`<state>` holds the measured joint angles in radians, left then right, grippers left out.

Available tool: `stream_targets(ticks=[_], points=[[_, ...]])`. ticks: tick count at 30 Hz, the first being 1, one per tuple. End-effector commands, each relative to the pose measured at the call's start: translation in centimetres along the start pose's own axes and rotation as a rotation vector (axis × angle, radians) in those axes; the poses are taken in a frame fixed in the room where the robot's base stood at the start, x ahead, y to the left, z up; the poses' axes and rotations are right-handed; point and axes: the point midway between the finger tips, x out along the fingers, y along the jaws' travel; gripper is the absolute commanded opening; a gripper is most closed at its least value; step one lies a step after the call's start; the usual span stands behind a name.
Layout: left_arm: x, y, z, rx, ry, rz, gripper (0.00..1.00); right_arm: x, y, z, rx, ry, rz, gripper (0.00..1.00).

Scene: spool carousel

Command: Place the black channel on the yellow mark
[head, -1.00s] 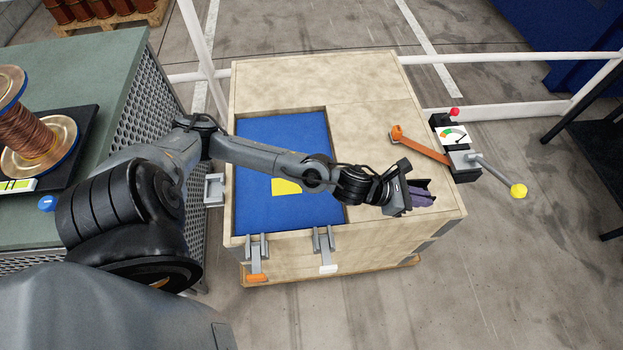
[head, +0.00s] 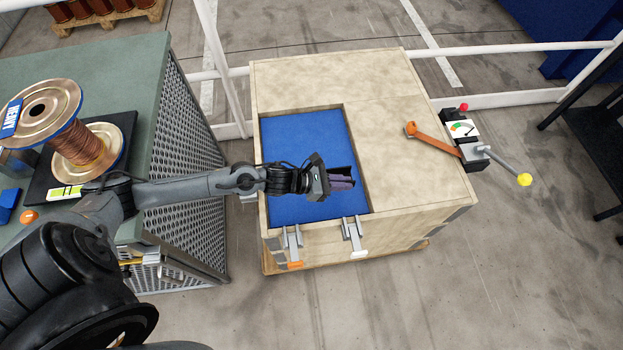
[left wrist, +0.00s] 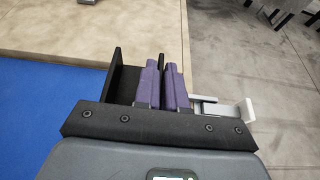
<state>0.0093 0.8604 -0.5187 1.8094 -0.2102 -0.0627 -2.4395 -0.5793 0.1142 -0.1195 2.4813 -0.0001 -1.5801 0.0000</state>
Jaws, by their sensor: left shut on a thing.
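My left gripper (head: 342,182) is over the right part of the blue recessed bed (head: 305,130) in the wooden crate top. Its purple fingers also show in the left wrist view (left wrist: 164,86), close together. They are shut on one wall of the black channel (left wrist: 114,78), whose other wall stands up to the left of the fingers. In the head view only a little of the channel (head: 343,170) shows beside the fingers. The yellow mark is hidden from both current views; my left arm and gripper cover part of the blue bed. My right gripper is not in view.
A copper spool (head: 78,145) stands on the left bench.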

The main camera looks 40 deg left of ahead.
Motion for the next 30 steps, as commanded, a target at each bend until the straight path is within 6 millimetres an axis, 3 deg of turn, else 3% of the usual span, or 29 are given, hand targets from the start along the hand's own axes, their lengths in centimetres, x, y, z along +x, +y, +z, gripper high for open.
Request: stream_targets(ticks=[3, 12, 19, 30], points=[[-1.1, 1.9, -2.4, -0.001, 0.006, 0.003, 0.0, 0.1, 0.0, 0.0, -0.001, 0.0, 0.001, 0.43], [-3.1, 5.5, -6.5, 0.0, 0.003, 0.002, 0.0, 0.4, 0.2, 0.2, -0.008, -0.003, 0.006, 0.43], [-3.5, 6.2, -7.4, 0.0, 0.0, 0.0, 0.0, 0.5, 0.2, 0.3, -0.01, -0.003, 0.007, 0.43], [-2.1, 6.2, -10.8, -0.001, 0.0, 0.001, 0.0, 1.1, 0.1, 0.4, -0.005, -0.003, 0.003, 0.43]])
